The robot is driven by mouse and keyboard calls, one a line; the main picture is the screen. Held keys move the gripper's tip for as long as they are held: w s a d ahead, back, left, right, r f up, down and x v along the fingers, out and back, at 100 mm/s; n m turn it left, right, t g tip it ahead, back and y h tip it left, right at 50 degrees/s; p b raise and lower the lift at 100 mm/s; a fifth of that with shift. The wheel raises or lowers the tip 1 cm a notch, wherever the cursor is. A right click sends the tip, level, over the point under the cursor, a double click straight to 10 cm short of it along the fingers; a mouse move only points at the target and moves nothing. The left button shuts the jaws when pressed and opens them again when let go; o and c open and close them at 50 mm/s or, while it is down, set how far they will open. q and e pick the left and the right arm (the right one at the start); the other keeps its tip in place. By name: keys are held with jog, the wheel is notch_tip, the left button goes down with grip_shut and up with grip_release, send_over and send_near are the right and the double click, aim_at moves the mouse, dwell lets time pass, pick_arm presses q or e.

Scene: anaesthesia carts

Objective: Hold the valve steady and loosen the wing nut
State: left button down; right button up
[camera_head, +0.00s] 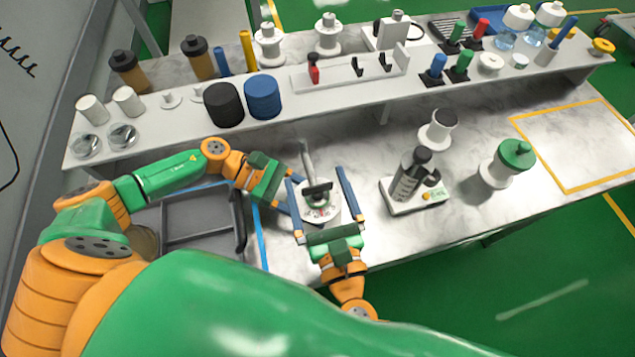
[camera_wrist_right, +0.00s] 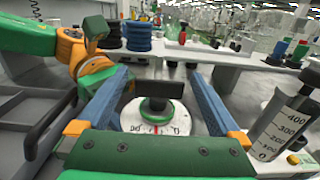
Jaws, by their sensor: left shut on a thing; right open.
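The valve (camera_head: 322,215) is a white round body with a marked dial face. It stands on the bench, and a grey tube runs back from it. The dark wing nut (camera_head: 318,189) is on top; in the right wrist view the wing nut (camera_wrist_right: 160,89) sits above a green ring, centred between my right fingers. My left gripper (camera_head: 303,206) reaches in from the left and is shut on the valve's side; its fingertips are partly hidden. My right gripper (camera_head: 317,176) is open, with its blue fingers either side of the valve and wing nut, apart from the nut.
A grey tray (camera_head: 195,225) lies left of the valve. A scale (camera_head: 415,195) bearing a dark bottle and a green-lidded white jar (camera_head: 507,163) stand to the right. A long white shelf (camera_head: 350,83) with bottles and discs runs behind. The yellow-outlined bench area at right is clear.

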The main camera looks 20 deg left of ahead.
jog(key=c, duration=1.4)
jog(key=shift+n+g+y, duration=0.3)
jog(key=shift+y, duration=0.1)
jog(key=n+g+y, duration=0.5)
jog(key=n+g, duration=0.1)
jog(key=g, duration=0.1)
jog(key=shift+y, duration=0.3)
jog(key=n+g, duration=0.2)
jog(key=g, duration=0.2)
jog(key=n+g+y, duration=0.1)
jog(key=n+g, duration=0.2)
jog(key=g, duration=0.2)
jog(key=shift+n+y, duration=0.3)
jog(key=shift+n+g, duration=0.3)
jog(key=shift+g, duration=0.2)
